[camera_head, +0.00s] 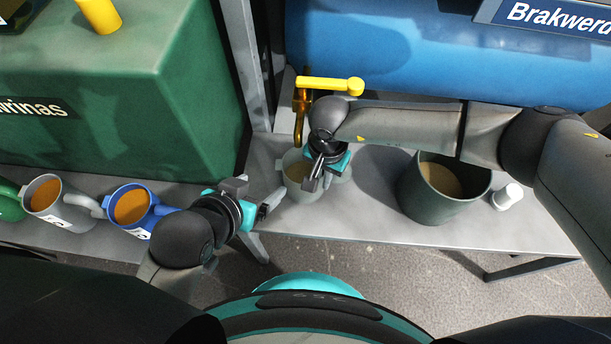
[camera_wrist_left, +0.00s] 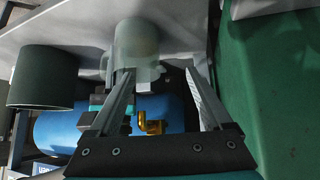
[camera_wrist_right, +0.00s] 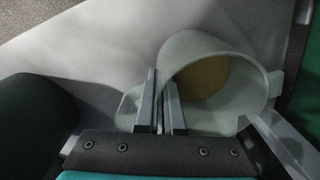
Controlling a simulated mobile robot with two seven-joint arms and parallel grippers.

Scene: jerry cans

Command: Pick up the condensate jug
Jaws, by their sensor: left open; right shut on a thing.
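The condensate jug, which I take to be the pale green one (camera_head: 296,172), stands under the brass tap at the bench's left part, with murky brownish liquid inside. It also shows in the right wrist view (camera_wrist_right: 205,50) and the left wrist view (camera_wrist_left: 136,42). My right gripper (camera_head: 317,184) is shut on its handle, seen between the fingers in the right wrist view (camera_wrist_right: 161,78). I cannot tell whether the jug touches the bench. My left gripper (camera_head: 257,196) is open and empty, left of the jug and apart from it.
A brass tap with a yellow lever (camera_head: 330,85) hangs over the jug below a blue tank (camera_head: 400,45). A dark green bucket (camera_head: 420,203) and small white item (camera_head: 507,196) stand right. Blue (camera_head: 120,190), grey (camera_head: 38,220) and green jugs stand left, by the green machine (camera_head: 130,130).

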